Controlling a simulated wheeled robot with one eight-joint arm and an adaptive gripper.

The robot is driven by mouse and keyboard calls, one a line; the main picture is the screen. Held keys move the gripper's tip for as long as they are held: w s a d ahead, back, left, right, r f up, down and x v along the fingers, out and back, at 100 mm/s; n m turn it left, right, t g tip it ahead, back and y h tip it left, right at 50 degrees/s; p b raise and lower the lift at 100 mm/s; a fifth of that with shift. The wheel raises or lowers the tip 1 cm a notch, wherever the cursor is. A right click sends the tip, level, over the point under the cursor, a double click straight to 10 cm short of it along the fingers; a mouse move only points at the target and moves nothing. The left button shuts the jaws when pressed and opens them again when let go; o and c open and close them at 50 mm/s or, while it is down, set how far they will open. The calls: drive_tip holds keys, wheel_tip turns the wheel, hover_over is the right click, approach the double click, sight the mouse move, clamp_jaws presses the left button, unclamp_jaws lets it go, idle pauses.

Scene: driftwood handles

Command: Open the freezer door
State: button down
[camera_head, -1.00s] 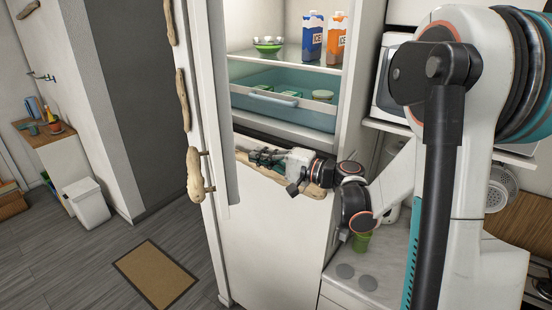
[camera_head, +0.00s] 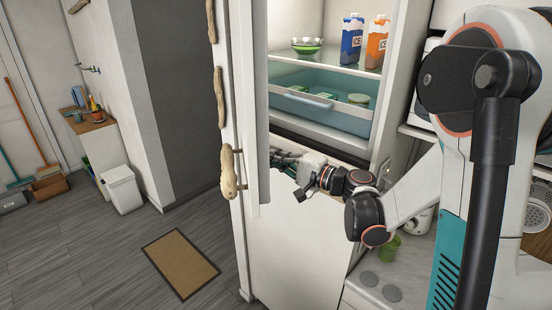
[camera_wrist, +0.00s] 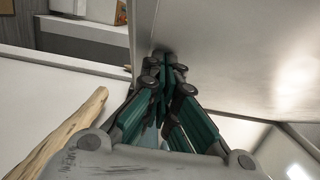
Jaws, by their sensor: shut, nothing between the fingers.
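The freezer door (camera_head: 295,245) is the white lower panel of the fridge, below the blue drawer. I cannot tell whether it is ajar. In the head view its horizontal driftwood handle is mostly hidden behind my arm and the open upper door. My gripper (camera_head: 284,160) is near the freezer door's top edge, partly hidden behind the upper door's edge. In the wrist view my gripper (camera_wrist: 165,62) has its green fingers together and empty. A driftwood handle (camera_wrist: 68,132) lies left of the fingers there, apart from them, on a white surface.
The upper fridge door (camera_head: 240,110) stands open on the left, with driftwood pieces (camera_head: 228,172) on its outer side. A blue drawer (camera_head: 320,108) and cartons (camera_head: 352,40) are inside. A counter with a green cup (camera_head: 389,248) is right. Floor around the mat (camera_head: 181,263) is clear.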

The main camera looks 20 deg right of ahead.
drive_tip(key=w+a+m+t+h+b, duration=0.1)
drive_tip(key=w+a+m+h+b, duration=0.1)
drive_tip(key=a, duration=1)
drive_tip(key=w+a+m+t+h+b, duration=0.1)
drive_tip(key=w+a+h+b, duration=0.1)
drive_tip(key=a, duration=1)
drive_tip(key=w+a+m+t+h+b, duration=0.1)
drive_tip(key=w+a+h+b, duration=0.1)
drive_tip(key=w+a, duration=0.8)
drive_tip(key=shift+a+b, duration=0.3)
drive_tip(key=shift+a, duration=0.7)
drive_tip(key=shift+d, duration=0.1)
